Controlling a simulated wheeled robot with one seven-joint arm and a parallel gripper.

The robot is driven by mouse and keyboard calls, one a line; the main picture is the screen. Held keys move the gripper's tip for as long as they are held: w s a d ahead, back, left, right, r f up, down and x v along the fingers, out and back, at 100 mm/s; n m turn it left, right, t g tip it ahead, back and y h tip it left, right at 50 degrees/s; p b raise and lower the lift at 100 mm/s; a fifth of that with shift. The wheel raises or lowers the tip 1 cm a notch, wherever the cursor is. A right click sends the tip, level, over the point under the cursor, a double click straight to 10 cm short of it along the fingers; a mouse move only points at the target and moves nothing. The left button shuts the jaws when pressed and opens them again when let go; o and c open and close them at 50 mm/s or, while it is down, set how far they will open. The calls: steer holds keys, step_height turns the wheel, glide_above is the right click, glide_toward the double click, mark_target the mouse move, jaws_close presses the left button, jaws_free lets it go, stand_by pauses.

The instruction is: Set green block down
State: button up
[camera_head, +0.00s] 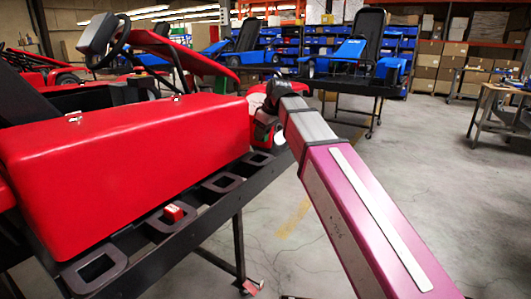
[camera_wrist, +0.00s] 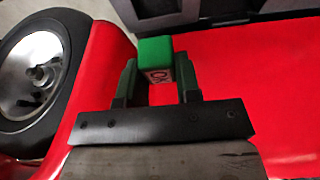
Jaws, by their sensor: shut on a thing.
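The green block (camera_wrist: 153,49) shows in the wrist view, with a pale face bearing red marks like letters. My gripper (camera_wrist: 157,70) is shut on it, one dark finger on each side. Behind the block in that view is red kart bodywork (camera_wrist: 235,75), and a dark, angular part (camera_wrist: 180,10) lies beyond it at the top. I cannot tell whether the block touches anything below.
The black stand edge (camera_head: 190,232) carries several dark square frames. A small red block (camera_head: 173,213) sits in one frame (camera_head: 168,220). A wheel (camera_wrist: 40,75) is at left in the wrist view. Blue karts stand behind; a workbench (camera_head: 500,100) is at right.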

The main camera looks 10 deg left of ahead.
mark_target(259, 158)
steer(key=shift+f, duration=3.7)
steer(key=shift+f, duration=0.1)
steer(key=o, duration=0.9)
steer(key=v, duration=1.2)
steer(key=w+d+f+m+h, duration=0.1)
steer(key=d+f+m, duration=0.1)
steer(key=d+f, duration=0.35)
steer(key=w+d+f+m, duration=0.1)
steer(key=d+f+m, duration=0.15)
steer(key=f, duration=0.55)
steer(key=s+d+f+m+h, duration=0.1)
steer(key=s+d+f+m, duration=0.2)
steer(key=d+f, duration=0.5)
steer(key=s+d+f+m+g+h, duration=0.1)
steer(key=s+d+f+m, duration=0.2)
steer(key=d+f, duration=0.5)
steer(key=s+d+f+m+h, duration=0.1)
steer(key=s+d+f+m, duration=0.2)
steer(key=f, duration=1.2)
steer(key=s+d, duration=0.2)
steer(key=d, duration=0.2)
steer(key=shift+s+d+g, duration=0.3)
steer(key=shift+d, duration=0.1)
